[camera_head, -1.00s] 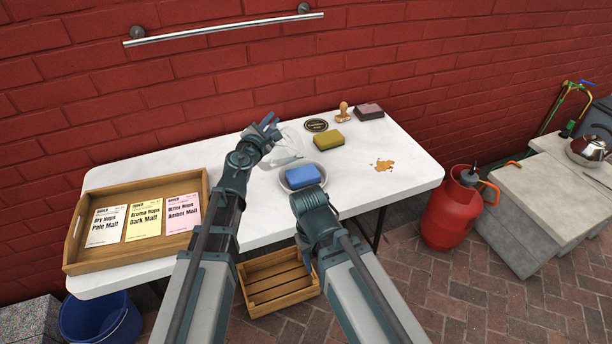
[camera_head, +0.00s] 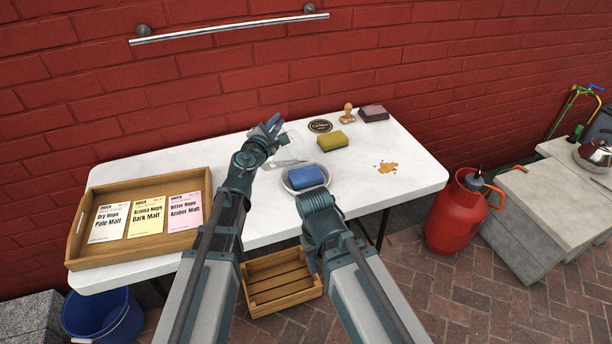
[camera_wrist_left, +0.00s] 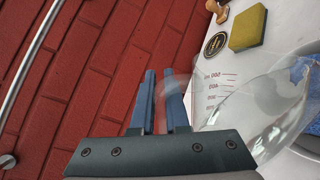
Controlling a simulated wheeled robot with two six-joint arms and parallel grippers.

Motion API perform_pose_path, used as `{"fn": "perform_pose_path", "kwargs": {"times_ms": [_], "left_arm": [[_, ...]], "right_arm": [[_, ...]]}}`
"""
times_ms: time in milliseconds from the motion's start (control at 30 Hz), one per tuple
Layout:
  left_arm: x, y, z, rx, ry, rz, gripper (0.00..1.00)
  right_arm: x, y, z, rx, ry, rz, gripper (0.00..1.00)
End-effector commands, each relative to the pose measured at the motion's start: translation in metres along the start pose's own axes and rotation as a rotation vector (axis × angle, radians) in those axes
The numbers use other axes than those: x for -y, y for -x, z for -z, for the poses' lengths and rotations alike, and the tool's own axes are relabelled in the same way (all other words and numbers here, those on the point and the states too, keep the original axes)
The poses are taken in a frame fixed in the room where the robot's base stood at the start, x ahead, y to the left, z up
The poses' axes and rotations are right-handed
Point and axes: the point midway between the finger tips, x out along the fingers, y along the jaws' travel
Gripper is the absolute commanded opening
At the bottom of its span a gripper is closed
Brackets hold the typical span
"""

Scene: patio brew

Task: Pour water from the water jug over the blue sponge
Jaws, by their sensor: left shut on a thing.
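The clear water jug (camera_head: 293,150) is faint and see-through above the white table. My left gripper (camera_head: 272,124) is shut on it. In the left wrist view the jug (camera_wrist_left: 225,92) shows red measuring marks beside my blue fingers (camera_wrist_left: 160,98). I cannot make out its exact tilt or any water stream. The blue sponge (camera_head: 306,176) lies in a pale bowl (camera_head: 289,189), just right of and nearer than the jug. In the left wrist view the sponge shows partly at the right edge. My right arm stands in front of the bowl; its fingers are mostly hidden.
A yellow-green sponge (camera_head: 333,141), round dark coaster (camera_head: 320,126), wooden stamp (camera_head: 347,113) and brown block (camera_head: 373,113) stand behind the bowl. A wooden tray (camera_head: 76,240) with malt packets fills the left end.

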Motion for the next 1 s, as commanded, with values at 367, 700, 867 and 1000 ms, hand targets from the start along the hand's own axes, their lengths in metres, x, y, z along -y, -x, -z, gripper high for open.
{"fn": "perform_pose_path", "kwargs": {"times_ms": [367,700,867,1000], "left_arm": [[-0.0025,-0.0005,0.0032,-0.001,-0.005,-0.001,0.0],[-0.0027,-0.0001,0.0036,-0.003,-0.029,-0.001,0.0],[-0.0028,0.0001,0.0037,-0.004,-0.045,-0.001,0.0],[-0.0031,0.0003,0.0043,-0.005,-0.059,-0.001,0.0]], "right_arm": [[0.0,0.0001,0.0,0.0,0.0,0.0,0.5],[0.0,0.0003,0.0,0.0,0.0,0.0,0.5],[0.0,0.0004,-0.0001,0.0,0.0,0.0,0.5],[-0.0001,0.0005,0.0,0.0,0.0,0.0,0.5]]}}
